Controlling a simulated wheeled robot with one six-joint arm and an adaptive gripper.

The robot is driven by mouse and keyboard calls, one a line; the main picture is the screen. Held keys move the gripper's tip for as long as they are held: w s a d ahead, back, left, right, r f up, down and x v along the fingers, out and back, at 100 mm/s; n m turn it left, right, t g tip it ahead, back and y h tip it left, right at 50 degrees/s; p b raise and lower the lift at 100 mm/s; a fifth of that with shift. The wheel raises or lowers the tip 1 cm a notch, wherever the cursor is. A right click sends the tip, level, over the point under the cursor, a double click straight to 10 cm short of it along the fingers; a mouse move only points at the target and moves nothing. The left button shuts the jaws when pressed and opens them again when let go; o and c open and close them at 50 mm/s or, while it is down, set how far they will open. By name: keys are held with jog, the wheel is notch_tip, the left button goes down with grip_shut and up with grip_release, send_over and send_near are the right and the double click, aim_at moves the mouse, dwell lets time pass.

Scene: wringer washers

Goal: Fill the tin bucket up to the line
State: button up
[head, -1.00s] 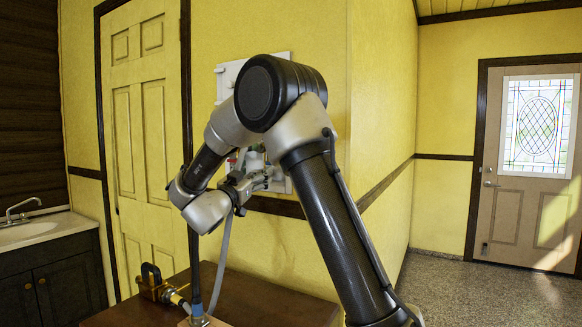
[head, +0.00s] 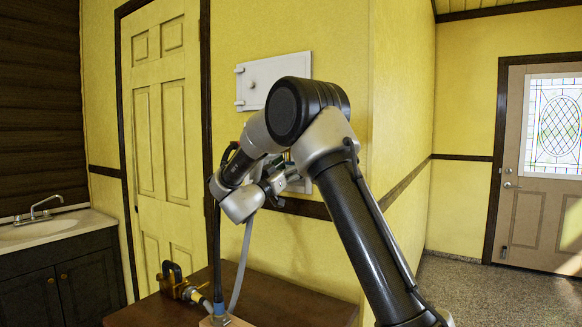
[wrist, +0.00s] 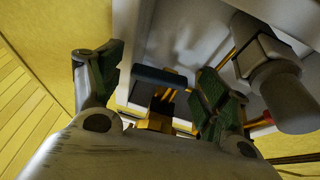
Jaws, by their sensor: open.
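No tin bucket shows in either view. In the wrist view my gripper (wrist: 161,62) is open, its two green-padded fingers apart. Between and beyond them is a dark bar-like part (wrist: 160,77) with brass-coloured pieces below it; I cannot tell whether the fingers touch it. They are in front of a pale, box-like recess (wrist: 185,30) in the wall. In the head view my arm largely hides the gripper and the fitting below the wall panel. A brass valve with a black handle (head: 178,284) is on the brown table top (head: 275,297), with hoses beside it.
A white hinged panel (head: 265,84) is on the yellow wall. A grey cylindrical part (wrist: 283,97) is close to the right finger in the wrist view. A sink cabinet (head: 60,282) stands at left, near a closed yellow door (head: 165,130). Floor is open at right.

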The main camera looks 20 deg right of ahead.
jog(key=c, duration=1)
jog(key=shift+r+n+t+y, duration=0.15)
jog(key=shift+n+t+y, duration=0.55)
jog(key=shift+t, duration=0.5)
jog(key=o, duration=0.9)
jog(key=shift+c, duration=0.2)
jog(key=shift+o, duration=0.7)
jog(key=shift+d, duration=0.25)
jog(key=v, duration=0.8)
jog(key=shift+w+a, duration=0.1)
